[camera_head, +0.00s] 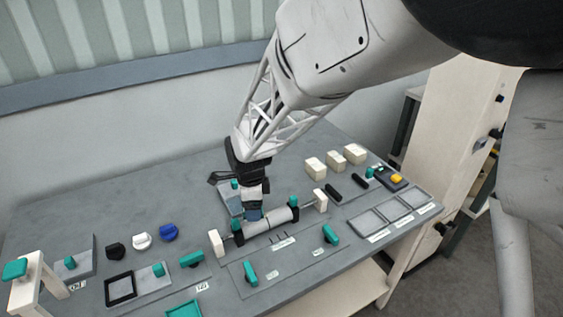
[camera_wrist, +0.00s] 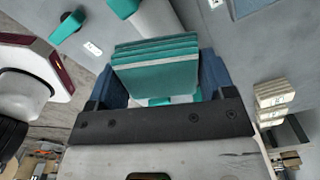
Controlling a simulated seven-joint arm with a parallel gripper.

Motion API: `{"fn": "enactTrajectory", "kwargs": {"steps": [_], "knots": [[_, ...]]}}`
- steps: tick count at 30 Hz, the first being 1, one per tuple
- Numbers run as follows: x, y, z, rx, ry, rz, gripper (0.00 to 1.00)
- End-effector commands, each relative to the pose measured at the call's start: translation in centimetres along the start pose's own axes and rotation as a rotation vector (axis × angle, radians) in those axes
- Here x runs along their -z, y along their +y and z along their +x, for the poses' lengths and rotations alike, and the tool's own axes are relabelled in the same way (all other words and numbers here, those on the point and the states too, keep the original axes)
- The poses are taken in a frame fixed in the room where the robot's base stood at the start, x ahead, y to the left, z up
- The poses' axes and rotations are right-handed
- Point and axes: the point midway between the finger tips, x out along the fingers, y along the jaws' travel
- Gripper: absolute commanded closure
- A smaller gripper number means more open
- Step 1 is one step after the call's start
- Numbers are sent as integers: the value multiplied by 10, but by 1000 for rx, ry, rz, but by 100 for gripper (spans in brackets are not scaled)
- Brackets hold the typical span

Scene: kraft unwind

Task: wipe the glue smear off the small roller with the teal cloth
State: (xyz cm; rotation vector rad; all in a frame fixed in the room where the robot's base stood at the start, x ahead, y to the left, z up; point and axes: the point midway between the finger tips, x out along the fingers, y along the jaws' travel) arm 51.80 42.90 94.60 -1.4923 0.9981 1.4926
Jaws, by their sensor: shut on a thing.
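The teal cloth (camera_wrist: 157,72), a folded stack of layers, sits between the blue fingers of my gripper (camera_wrist: 160,80) in the wrist view. My gripper (camera_head: 253,212) is shut on it. In the head view the gripper points down at the small roller (camera_head: 279,217), a pale cylinder with dark and teal end pieces, and covers part of its middle. The roller (camera_wrist: 158,18) also shows just beyond the cloth in the wrist view. I cannot tell whether the cloth touches it. No glue smear can be made out; the part under the gripper is hidden.
White blocks (camera_head: 216,242) stand at both ends of the roller. Black, white and blue knobs (camera_head: 168,232) lie to the left. Pale boxes (camera_head: 335,158) stand at the back right, with empty grey trays (camera_head: 393,210) in front. Teal handles (camera_head: 330,235) rise near the front edge.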

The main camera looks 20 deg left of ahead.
Motion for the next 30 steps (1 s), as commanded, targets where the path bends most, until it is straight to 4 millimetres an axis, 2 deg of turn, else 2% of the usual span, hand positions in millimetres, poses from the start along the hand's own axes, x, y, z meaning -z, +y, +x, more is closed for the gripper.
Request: {"fn": "enactTrajectory", "kwargs": {"steps": [11,13,14,15,20,21,29,30], "knots": [[0,0,35,-1,0,0,46],[0,0,47,-3,1,0,46],[3,-1,48,-1,0,1,46],[7,-3,42,2,-1,1,50],[21,-9,49,-1,0,2,50],[24,-10,44,2,0,2,50],[46,-19,49,0,0,1,50],[48,-20,44,2,0,1,50]]}}
